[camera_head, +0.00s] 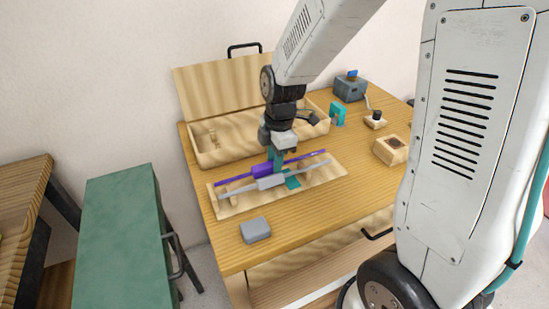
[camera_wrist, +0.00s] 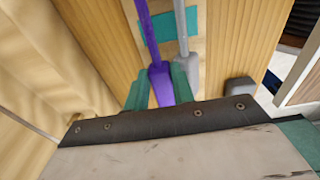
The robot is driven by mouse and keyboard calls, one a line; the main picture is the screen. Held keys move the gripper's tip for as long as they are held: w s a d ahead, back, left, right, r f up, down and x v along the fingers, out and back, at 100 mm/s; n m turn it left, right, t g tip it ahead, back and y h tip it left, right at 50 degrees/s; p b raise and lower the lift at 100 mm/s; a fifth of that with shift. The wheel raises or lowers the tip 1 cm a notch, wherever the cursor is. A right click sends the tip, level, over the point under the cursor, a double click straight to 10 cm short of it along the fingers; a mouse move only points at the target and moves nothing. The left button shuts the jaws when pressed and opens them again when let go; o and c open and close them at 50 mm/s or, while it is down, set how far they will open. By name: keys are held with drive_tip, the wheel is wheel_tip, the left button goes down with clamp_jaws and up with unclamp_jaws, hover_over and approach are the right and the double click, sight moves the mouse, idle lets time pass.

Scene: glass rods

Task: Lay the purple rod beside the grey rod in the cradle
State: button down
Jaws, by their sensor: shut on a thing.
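The wooden cradle (camera_head: 325,179) lies on the table, with a teal pad (camera_head: 293,182) on it. The grey rod (camera_head: 270,182), with a thick grey grip, lies lengthwise in the cradle. The purple rod (camera_head: 235,180) runs alongside it on the far side, close and roughly parallel. My gripper (camera_head: 277,162) points down with its teal fingers shut on the purple rod's thick grip. In the wrist view the purple grip (camera_wrist: 161,85) sits between my fingers, and the grey rod (camera_wrist: 185,50) is just to its right. I cannot tell whether the purple rod touches the cradle.
An open wooden case (camera_head: 215,150) with its lid raised stands behind the cradle. A grey block (camera_head: 255,230) sits in front of it. To the right are a holed wooden block (camera_head: 391,150), a teal bracket (camera_head: 338,113) and a blue-grey device (camera_head: 350,89).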

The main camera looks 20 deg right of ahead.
drive_tip(key=shift+s+f, duration=0.35)
drive_tip(key=shift+s, duration=0.1)
drive_tip(key=c, duration=1.2)
unclamp_jaws()
drive_tip(key=shift+c, duration=0.2)
drive_tip(key=shift+o, duration=0.7)
drive_tip(key=r, duration=0.8)
drive_tip(key=shift+w+d+r, duration=0.2)
drive_tip(key=shift+w+d, duration=0.15)
drive_tip(key=s+d+r+m, duration=0.1)
drive_tip(key=s+r+m, duration=0.3)
drive_tip(key=s+m, duration=0.5)
drive_tip(key=s+d+r+m+t+h, duration=0.1)
drive_tip(key=s+r+m, duration=0.4)
drive_tip(key=s+m, duration=0.4)
drive_tip(key=s, duration=0.4)
